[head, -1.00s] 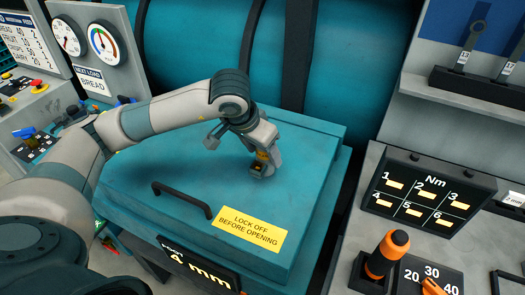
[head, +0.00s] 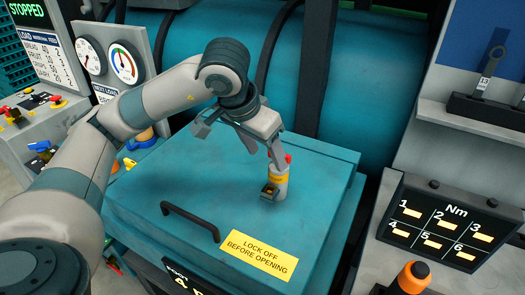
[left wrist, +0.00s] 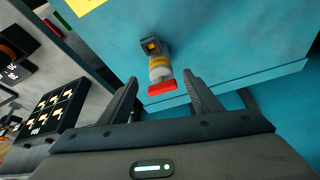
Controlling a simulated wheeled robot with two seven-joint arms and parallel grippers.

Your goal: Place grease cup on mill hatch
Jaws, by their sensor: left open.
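The grease cup (head: 280,182) is a small grey cylinder with a yellow band, a red top and a dark square fitting at its side. It stands on the teal mill hatch (head: 190,180). In the left wrist view the cup (left wrist: 160,72) lies just beyond the fingertips, with its red end toward me. My left gripper (head: 272,150) is above and beside the cup; in the left wrist view its fingers (left wrist: 160,82) are spread and apart from the cup. My right gripper is not in view.
The hatch has a black handle (head: 190,221) and a yellow "LOCK OFF BEFORE OPENING" label (head: 258,255). An Nm panel (head: 436,222) and an orange-handled tool (head: 411,278) are at right. Gauges (head: 125,63) and a control box (head: 35,125) are at left.

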